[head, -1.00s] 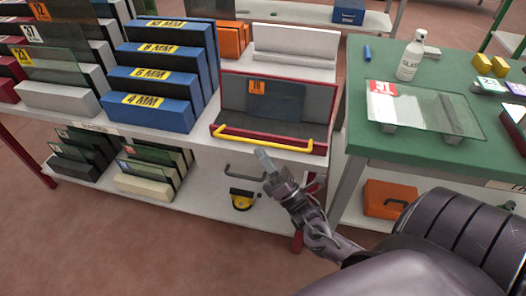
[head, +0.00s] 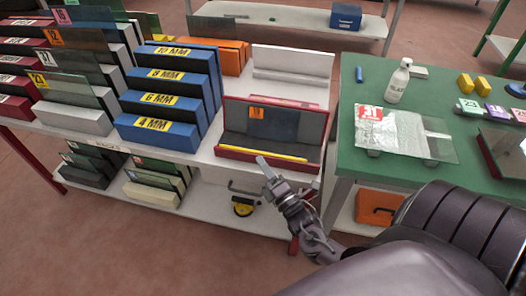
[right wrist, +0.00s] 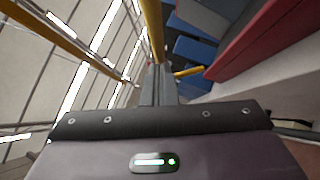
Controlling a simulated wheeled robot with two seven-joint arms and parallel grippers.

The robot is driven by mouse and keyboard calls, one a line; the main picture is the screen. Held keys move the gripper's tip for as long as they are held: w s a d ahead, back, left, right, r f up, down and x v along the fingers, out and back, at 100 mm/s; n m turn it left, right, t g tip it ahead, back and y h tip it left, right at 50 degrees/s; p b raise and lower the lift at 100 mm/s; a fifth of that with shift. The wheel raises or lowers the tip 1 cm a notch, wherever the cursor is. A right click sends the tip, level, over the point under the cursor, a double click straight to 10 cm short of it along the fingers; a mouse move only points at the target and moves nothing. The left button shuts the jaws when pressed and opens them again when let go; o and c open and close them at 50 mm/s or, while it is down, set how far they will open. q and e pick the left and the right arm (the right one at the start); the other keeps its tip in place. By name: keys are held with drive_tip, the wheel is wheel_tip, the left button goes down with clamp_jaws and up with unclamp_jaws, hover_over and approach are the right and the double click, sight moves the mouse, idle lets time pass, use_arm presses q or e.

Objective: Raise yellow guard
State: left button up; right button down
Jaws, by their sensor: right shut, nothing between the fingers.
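The yellow guard (head: 264,152) is a thin bar along the front of the red-edged tray (head: 262,167) with a grey inside. In the head view the bar lies low, just behind the red front lip. My right gripper (head: 262,164) is shut and empty, its fingertips in front of that lip, overlapping it in the picture. I cannot tell whether they touch it. In the right wrist view the shut fingers (right wrist: 157,85) point up, with a short yellow bar (right wrist: 190,72) just right of them, probably the guard. My left gripper is not in view.
Blue racks (head: 168,95) stand left of the tray. A green table (head: 350,100) on the right holds a glass sheet (head: 440,148) and a white bottle (head: 398,82). A lower shelf (head: 205,205) carries a black-and-yellow object (head: 243,207). Open floor lies in front.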

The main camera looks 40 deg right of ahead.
drive_tip(key=r+m+g+p, duration=0.1)
drive_tip(key=p, duration=0.2)
drive_tip(key=w+d+r+m+g+p, duration=0.1)
drive_tip(key=m+p, duration=0.1)
drive_tip(key=p, duration=0.1)
drive_tip(key=w+d+r+m+g+h+p, duration=0.1)
drive_tip(key=r+p, duration=0.1)
drive_tip(key=p, duration=0.1)
drive_tip(key=shift+w+d+r+g+p, duration=0.1)
drive_tip(key=shift+d+g+p, duration=0.2)
drive_tip(key=shift+p, duration=0.1)
drive_tip(key=shift+w+d+r+m+g+p, duration=0.1)
drive_tip(key=shift+w+d+m+g+p, duration=0.6)
drive_tip(key=shift+p, duration=0.5)
drive_tip(key=shift+w+d+r, duration=0.1)
drive_tip(key=shift+d+r, duration=0.05)
drive_tip(key=shift+d, duration=0.05)
